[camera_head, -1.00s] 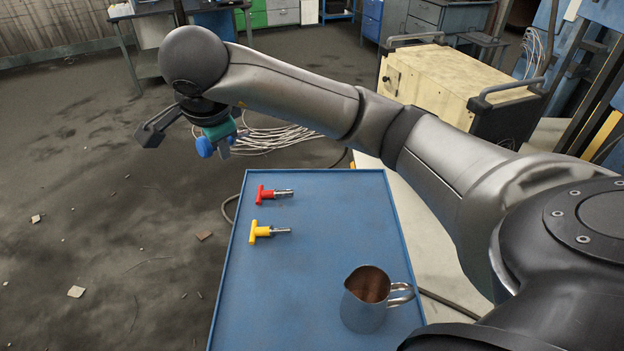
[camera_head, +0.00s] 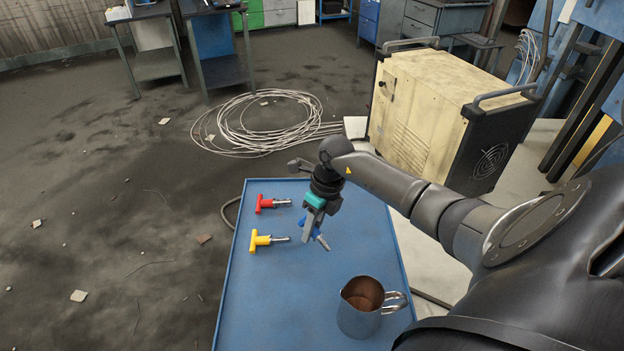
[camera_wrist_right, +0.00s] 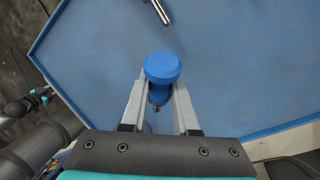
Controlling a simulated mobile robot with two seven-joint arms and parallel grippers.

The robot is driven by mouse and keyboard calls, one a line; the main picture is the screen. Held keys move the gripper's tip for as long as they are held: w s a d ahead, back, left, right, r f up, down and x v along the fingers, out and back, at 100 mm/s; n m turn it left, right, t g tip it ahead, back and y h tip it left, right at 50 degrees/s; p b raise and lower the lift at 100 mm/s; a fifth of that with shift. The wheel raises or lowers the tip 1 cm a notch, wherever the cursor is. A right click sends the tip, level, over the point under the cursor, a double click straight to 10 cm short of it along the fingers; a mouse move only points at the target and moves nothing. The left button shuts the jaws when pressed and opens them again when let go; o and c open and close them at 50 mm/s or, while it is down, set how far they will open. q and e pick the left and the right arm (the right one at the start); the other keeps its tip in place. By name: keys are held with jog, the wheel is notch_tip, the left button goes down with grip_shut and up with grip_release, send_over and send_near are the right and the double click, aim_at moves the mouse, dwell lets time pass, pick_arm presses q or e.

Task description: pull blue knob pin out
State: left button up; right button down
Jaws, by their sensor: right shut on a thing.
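The blue knob pin (camera_head: 316,235) is in my right gripper (camera_head: 311,230), free in the air above the blue table, its metal tip slanting down to the right. In the right wrist view, its round blue head (camera_wrist_right: 162,67) sits between the two grey fingers (camera_wrist_right: 160,100), which are shut on it. No pipe or hole is around the pin. My left gripper does not show in the head view; a small teal and dark part at the left edge of the wrist view may belong to it.
A red T-handled pin (camera_head: 270,203) and a yellow one (camera_head: 266,240) lie on the blue table (camera_head: 262,310), left of my gripper. A metal pitcher (camera_head: 362,318) stands at its near right. Cable coils (camera_head: 240,137) and a cream cabinet (camera_head: 425,115) are beyond.

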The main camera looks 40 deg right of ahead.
aim_at(310, 255)
jog(key=shift+f+b, duration=0.8)
jog(key=shift+f, duration=0.15)
notch_tip(310, 255, down, 5)
jog(key=b, duration=0.4)
jog(key=shift+r, duration=0.1)
jog(key=c, duration=0.6)
grip_release()
jog(key=shift+s, duration=0.1)
jog(key=shift+d+r, duration=0.1)
jog(key=w+p+v, duration=0.1)
jog(key=v, duration=1.4)
jog(key=shift+s+a+p, duration=0.2)
jog(key=shift+s+p, duration=0.2)
jog(key=shift+r, duration=0.25)
